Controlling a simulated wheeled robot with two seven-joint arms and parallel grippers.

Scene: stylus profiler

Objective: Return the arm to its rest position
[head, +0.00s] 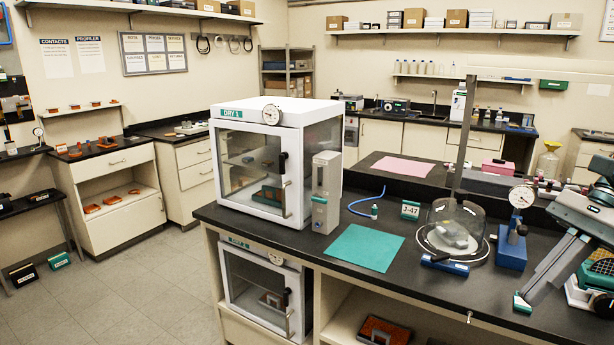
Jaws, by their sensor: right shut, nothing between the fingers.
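My right gripper (524,301) is at the right of the head view. Its grey arm comes in from the right edge, and two long grey fingers slant down and left to teal tips. The fingers are shut with nothing between them. The tips are low over the black counter (420,296) near its front right, in front of the blue dial-gauge stand (511,250). I cannot tell whether they touch the counter. A green-and-white device (588,296) stands just right of the fingers, partly hidden and cut off by the frame edge. My left gripper is not in view.
A clear round cover (473,218) stands left of the gauge stand, with a blue tool (444,264) in front. A green mat (365,247), a grey upright unit (326,192) and a white dry cabinet (228,160) are further left. The counter's front middle is clear.

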